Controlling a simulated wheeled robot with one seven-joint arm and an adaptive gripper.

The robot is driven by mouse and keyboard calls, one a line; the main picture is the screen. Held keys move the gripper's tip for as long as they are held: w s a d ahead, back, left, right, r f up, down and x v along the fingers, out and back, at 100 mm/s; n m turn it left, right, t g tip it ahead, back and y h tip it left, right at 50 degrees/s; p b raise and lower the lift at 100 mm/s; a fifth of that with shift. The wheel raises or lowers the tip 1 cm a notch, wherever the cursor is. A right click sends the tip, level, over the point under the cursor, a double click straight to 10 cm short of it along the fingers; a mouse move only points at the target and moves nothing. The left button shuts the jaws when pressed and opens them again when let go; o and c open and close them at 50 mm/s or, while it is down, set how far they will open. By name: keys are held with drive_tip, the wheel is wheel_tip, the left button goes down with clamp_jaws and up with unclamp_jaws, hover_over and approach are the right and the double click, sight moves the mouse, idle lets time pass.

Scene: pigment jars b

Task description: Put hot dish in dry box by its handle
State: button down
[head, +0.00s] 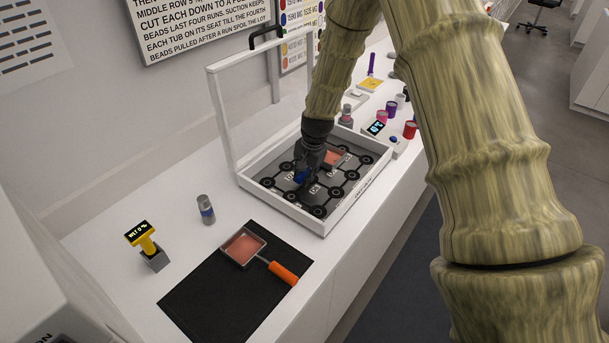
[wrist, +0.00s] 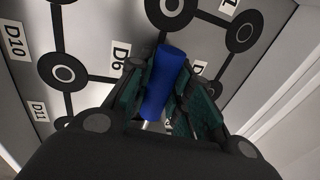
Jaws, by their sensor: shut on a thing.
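The dry box (head: 328,229) is a white open box with its clear, white-framed lid (head: 213,117) raised. Its grey floor has dark round spots joined by lines, with labels such as D6 and D10. My gripper (head: 302,177) is down inside the box, shut on a blue handle (wrist: 164,82). In the head view a square dish (head: 335,156) with reddish content shows beside my gripper, partly hidden; I cannot tell whether it touches the floor. A second square dish (head: 243,247) with reddish content and an orange handle (head: 284,273) lies on the black mat (head: 206,303), outside the box.
A yellow meter (head: 140,236) in a grey stand and a grey jar (head: 206,210) with a blue band stand left of the box. Beyond the box are several coloured jars, including a red one (head: 410,130), and a small display (head: 376,127). The raised lid stands at the box's back side.

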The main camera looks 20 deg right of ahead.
drive_tip(key=shift+f, duration=0.2)
drive_tip(key=c, duration=1.2)
unclamp_jaws()
drive_tip(key=shift+w+a+p+v, duration=0.1)
drive_tip(key=shift+w+p+v, duration=0.1)
drive_tip(key=shift+p+v, duration=0.65)
drive_tip(key=shift+w+a+p+v, duration=0.15)
drive_tip(key=shift+p+v, duration=0.3)
drive_tip(key=shift+v, duration=0.7)
drive_tip(key=shift+w+p+v, duration=0.2)
drive_tip(key=shift+p+v, duration=0.45)
drive_tip(key=shift+v, duration=0.35)
drive_tip(key=shift+r, duration=0.1)
drive_tip(key=shift+a, duration=0.1)
